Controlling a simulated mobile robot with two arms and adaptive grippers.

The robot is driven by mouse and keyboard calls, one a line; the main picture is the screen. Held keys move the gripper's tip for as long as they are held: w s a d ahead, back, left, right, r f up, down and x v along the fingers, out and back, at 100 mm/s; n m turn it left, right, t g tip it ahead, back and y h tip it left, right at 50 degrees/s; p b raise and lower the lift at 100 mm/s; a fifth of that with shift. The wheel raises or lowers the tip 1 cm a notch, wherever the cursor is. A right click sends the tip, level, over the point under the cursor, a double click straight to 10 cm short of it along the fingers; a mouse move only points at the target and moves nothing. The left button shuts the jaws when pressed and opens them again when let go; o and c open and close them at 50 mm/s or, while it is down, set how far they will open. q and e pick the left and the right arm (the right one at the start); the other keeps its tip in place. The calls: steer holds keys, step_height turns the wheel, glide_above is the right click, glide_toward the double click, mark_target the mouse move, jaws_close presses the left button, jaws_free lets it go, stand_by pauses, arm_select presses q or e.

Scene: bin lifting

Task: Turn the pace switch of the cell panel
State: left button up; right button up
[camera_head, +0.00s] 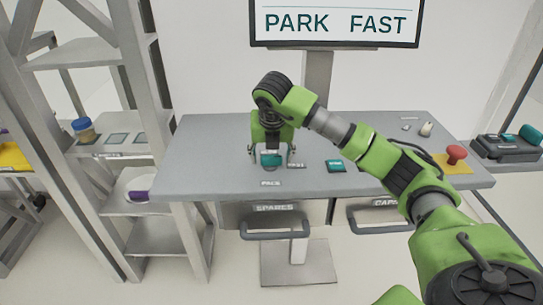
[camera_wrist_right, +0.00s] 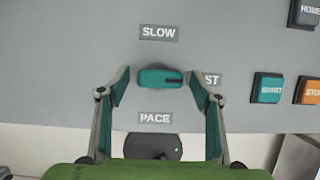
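The pace switch (camera_wrist_right: 160,78) is a teal bar knob on the grey cell panel (camera_head: 215,140). In the right wrist view it lies crosswise, its dark mark at the right end, towards a partly hidden label ending in "ST". A "SLOW" label (camera_wrist_right: 159,32) is above it and a "PACE" label (camera_wrist_right: 155,118) below. My right gripper (camera_wrist_right: 160,82) is open, with one finger on each side of the knob and visible gaps between. In the head view the right gripper (camera_head: 270,155) points down over the teal knob (camera_head: 271,160). My left gripper is not in view.
A screen (camera_head: 335,22) above the panel reads "PARK FAST". Teal (camera_wrist_right: 269,88) and orange (camera_wrist_right: 309,91) buttons are right of the switch. A red mushroom button (camera_head: 456,153) stands on a yellow plate at the panel's right. Drawers (camera_head: 272,210) are below; shelves (camera_head: 125,147) stand left.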

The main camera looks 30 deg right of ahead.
steer(key=shift+r, duration=0.1)
steer(key=v, duration=1.2)
steer(key=shift+w, duration=0.1)
